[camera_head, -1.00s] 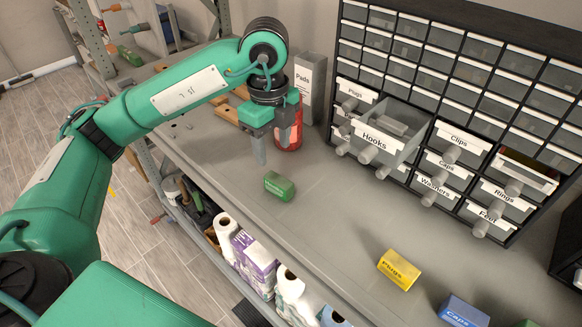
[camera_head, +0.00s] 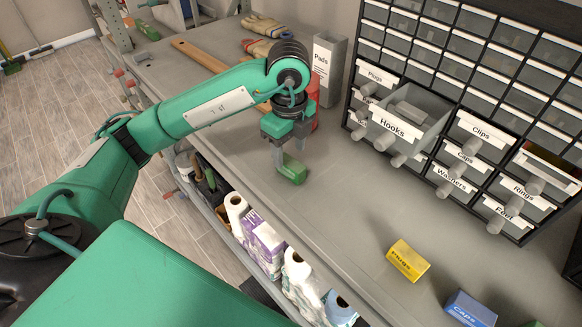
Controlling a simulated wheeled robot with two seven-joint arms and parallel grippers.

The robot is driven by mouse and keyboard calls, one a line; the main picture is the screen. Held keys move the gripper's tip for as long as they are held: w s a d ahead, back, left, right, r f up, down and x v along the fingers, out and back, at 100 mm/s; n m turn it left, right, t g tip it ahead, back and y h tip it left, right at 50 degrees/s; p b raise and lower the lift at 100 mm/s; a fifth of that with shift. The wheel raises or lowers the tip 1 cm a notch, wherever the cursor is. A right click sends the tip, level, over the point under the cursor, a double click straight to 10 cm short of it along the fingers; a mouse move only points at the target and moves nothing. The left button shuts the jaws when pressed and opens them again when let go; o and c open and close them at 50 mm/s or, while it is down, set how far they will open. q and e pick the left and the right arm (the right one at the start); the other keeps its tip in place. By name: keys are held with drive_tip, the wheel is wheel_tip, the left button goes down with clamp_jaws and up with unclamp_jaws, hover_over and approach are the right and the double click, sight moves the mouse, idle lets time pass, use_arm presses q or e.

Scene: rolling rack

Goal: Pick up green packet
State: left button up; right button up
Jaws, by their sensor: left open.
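My left gripper (camera_head: 281,162) is open and points down at the packet. My right gripper is not in view.
The Hooks drawer (camera_head: 404,128) sticks out of the cabinet. A yellow Plugs packet (camera_head: 407,261) and a blue Caps packet (camera_head: 467,309) lie at right. The middle top is clear.

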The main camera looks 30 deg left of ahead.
sight(291, 162)
use_arm(q)
drive_tip(key=shift+f, duration=0.4)
drive_tip(key=f+p, duration=0.1)
drive_tip(key=f, duration=0.3)
drive_tip(key=shift+d+p, duration=0.2)
drive_tip(key=shift+p, duration=0.2)
drive_tip(key=shift+f, duration=0.35)
clamp_jaws()
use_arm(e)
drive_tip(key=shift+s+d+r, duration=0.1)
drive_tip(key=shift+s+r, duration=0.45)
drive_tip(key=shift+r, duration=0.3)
use_arm(q)
drive_tip(key=shift+r, duration=0.1)
drive_tip(key=shift+r, duration=0.45)
wheel_tip(291, 162, up, 19)
drive_tip(key=shift+b, duration=0.45)
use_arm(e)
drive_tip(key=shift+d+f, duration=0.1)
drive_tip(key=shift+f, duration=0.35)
